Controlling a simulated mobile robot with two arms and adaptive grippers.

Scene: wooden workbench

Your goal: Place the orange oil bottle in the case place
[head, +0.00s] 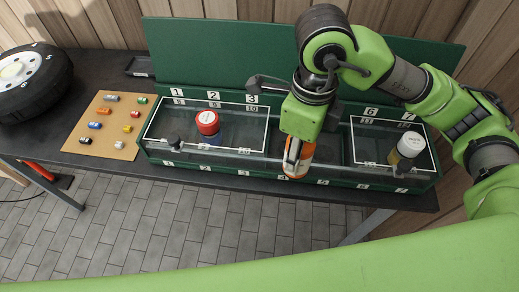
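The orange oil bottle (304,158) is upright under my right gripper (293,158), near the middle of the green case (190,174). The gripper points down with its fingers around the bottle's upper part and looks shut on it. The bottle overlaps the case's clear front panel in the head view; I cannot tell whether its base touches the case floor. The gripper hides the bottle's top and part of the numbers behind it. My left gripper is not in view.
A red-capped bottle (208,123) stands in the case's left part and a white-capped bottle (409,146) at its right end. Numbered labels line the case edges. A board with small coloured cylinders (116,124) and a wheel (34,82) lie to the left on the dark bench.

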